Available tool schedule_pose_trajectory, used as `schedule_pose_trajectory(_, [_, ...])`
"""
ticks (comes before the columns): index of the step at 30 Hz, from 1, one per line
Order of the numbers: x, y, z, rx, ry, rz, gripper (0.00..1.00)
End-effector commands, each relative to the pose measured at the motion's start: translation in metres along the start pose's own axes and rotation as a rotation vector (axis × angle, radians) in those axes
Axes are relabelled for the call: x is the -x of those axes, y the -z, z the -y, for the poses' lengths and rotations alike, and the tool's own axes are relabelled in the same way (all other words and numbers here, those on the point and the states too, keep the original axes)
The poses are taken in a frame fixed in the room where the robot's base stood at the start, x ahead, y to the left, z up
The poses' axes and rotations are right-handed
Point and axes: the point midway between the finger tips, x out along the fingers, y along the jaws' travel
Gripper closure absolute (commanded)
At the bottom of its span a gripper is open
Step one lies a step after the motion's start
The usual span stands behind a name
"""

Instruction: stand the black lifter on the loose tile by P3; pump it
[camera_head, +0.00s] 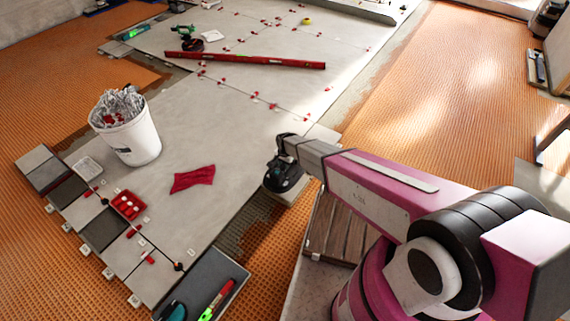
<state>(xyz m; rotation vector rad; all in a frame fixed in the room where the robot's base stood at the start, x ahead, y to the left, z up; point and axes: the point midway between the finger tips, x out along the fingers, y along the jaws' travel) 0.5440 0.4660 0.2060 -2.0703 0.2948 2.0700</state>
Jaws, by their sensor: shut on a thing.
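The black lifter (284,179) is under the end of my arm, near the middle of the picture. My gripper (284,147) is shut on its upper part; the fingers are small and partly hidden by the dark shape. A small pale grey tile piece (275,195) shows directly under the lifter, at the edge of the big tiled area. I cannot tell whether the lifter rests on that piece or is just above it. No P3 mark is readable, so I cannot tell which tile is the loose one.
A white bucket (134,139) full of clips and a red cloth (193,179) are on the tiles at left. A red level (246,60) lies farther back. A red box (129,205), a grey tray (206,285) and a slatted wooden board (336,228) are nearer. Orange matting surrounds the tiles.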

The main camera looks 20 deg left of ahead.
Motion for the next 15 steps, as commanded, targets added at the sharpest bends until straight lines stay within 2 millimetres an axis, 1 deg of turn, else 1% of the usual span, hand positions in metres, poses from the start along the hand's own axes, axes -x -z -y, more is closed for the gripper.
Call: schedule_pose_trajectory(15, [-0.037,0.001,0.0,0.001,0.0,0.0,1.0])
